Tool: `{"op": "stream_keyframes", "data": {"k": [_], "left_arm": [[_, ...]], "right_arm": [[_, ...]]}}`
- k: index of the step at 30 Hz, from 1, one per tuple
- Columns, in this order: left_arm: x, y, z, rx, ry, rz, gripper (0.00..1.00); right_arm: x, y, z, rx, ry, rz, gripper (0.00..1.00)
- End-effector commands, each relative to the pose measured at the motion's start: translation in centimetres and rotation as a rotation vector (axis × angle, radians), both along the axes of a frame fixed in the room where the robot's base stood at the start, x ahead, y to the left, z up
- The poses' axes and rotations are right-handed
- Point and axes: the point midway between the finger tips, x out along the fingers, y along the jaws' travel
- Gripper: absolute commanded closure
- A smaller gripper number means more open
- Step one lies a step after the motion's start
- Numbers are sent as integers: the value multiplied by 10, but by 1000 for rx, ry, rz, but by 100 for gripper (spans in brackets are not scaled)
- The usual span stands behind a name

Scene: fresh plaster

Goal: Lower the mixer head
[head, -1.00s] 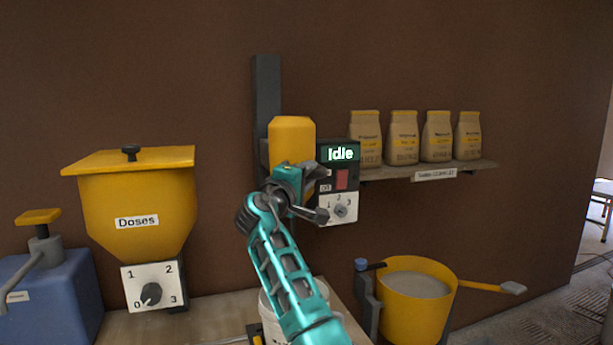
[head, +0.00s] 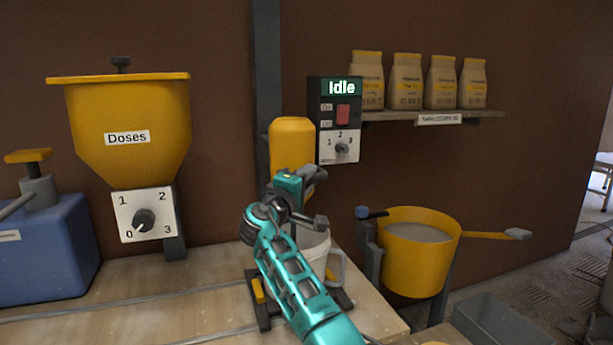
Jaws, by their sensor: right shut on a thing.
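The mixer head is a yellow rounded motor housing (head: 291,142) on a dark upright column (head: 266,60) against the wall. My right gripper (head: 306,178) is at its lower front, shut on what looks like the mixer head's dark grey handle; the grip itself is largely hidden by the hand. A white bucket (head: 338,268) stands on the bench below, partly behind my teal right arm. The head's underside and whether it reaches inside the bucket are hidden. The control box (head: 342,120) beside the head reads "Idle". My left gripper is not in view.
A yellow "Doses" hopper (head: 120,115) with a dial and a blue box (head: 45,250) stand at left. A yellow tub (head: 410,265) of grey material is at right, under a shelf (head: 400,118) of several bags. The bench (head: 160,300) front-left is clear.

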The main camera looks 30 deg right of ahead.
Motion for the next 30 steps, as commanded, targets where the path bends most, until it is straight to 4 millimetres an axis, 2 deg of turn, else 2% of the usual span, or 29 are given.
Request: {"op": "stream_keyframes", "data": {"k": [1, 11, 12, 18, 26, 30], "left_arm": [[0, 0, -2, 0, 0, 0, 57], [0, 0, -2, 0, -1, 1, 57], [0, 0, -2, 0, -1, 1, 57], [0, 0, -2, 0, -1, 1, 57], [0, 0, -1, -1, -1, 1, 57], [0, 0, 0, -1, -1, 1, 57]], "right_arm": [[0, 1, -7, 4, 7, 0, 100], [0, 1, -10, 8, 12, 2, 100], [0, 1, -11, 8, 12, 2, 70], [0, 1, -9, 7, 10, 2, 52], [0, 2, -6, 4, 5, 3, 52], [-6, 13, -8, 2, 5, 4, 52]]}}
